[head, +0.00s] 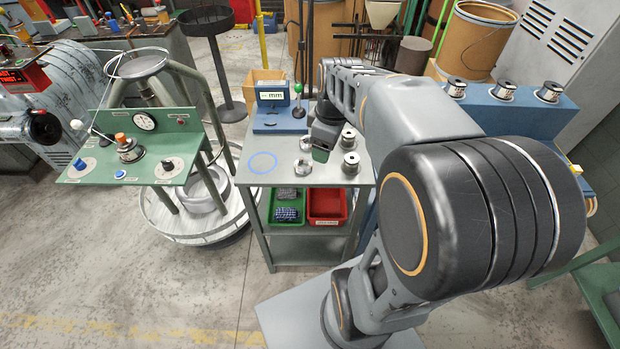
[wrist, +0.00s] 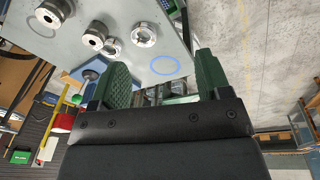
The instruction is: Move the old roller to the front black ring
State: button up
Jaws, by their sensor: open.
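My gripper (head: 320,152) is open and empty above the small grey table (head: 285,178). Its two green fingers stand wide apart in the wrist view (wrist: 164,68). Several metal rollers stand on the table beside the gripper, including a roller (head: 350,163) at the front right and a flatter silver piece (head: 303,167). The wrist view also shows rollers (wrist: 95,34) and the silver piece (wrist: 143,34). I cannot tell which is the old roller. No black ring is clearly visible.
A blue ring (head: 262,162) marks a bare spot on the table's left. A blue gauge (head: 278,110) stands behind it. Green (head: 288,212) and red (head: 327,205) bins lie below. Several rollers stand on a blue bench (head: 515,115) at right. My arm hides part of the table.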

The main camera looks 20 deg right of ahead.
jog(key=s+a+f+m+t, duration=0.1)
jog(key=s+a+m+t, duration=0.1)
jog(key=s+a+m, duration=0.5)
jog(key=shift+s+a+f+m, duration=0.35)
jog(key=shift+s+a+m, duration=0.05)
jog(key=shift+a+m, duration=0.4)
jog(key=shift+d, duration=0.1)
